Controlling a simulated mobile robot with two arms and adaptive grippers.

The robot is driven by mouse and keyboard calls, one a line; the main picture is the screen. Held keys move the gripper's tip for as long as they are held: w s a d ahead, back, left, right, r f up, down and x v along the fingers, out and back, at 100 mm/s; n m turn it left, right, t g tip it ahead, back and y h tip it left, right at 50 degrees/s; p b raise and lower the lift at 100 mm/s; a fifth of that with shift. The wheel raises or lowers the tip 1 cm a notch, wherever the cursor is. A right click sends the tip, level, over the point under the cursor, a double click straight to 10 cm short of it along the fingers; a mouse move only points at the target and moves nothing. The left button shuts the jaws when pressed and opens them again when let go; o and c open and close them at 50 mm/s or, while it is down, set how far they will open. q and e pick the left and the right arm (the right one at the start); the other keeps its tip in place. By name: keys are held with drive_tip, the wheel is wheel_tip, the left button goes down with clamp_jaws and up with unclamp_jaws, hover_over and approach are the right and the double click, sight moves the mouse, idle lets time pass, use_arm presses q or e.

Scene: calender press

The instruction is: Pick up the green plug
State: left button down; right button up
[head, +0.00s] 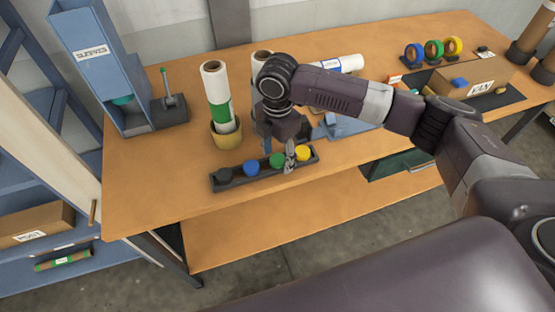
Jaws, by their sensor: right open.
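The green plug (277,161) sits in a dark tray (238,184) near the front edge of the wooden table. A blue plug (251,168) is to its left and a yellow plug (303,153) to its right in the same tray. A dark plug (224,174) is at the tray's left end. My right gripper (289,164) is open and points down at the tray, between the green and yellow plugs. I cannot tell whether a finger touches the green plug. My left gripper is not in view.
A roll with a green band (217,98) stands in a yellow cup behind the tray. A blue sleeves dispenser (100,60) is at the left. Tape rolls (433,49) and a VAN box (470,78) are at the back right. The table's front left (150,205) is clear.

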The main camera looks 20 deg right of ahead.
sight(277, 159)
drive_tip(key=c, duration=0.9)
drive_tip(key=shift+c, duration=0.2)
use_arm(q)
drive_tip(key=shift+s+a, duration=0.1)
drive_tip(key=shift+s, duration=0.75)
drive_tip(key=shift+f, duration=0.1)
use_arm(e)
drive_tip(key=shift+r, duration=0.15)
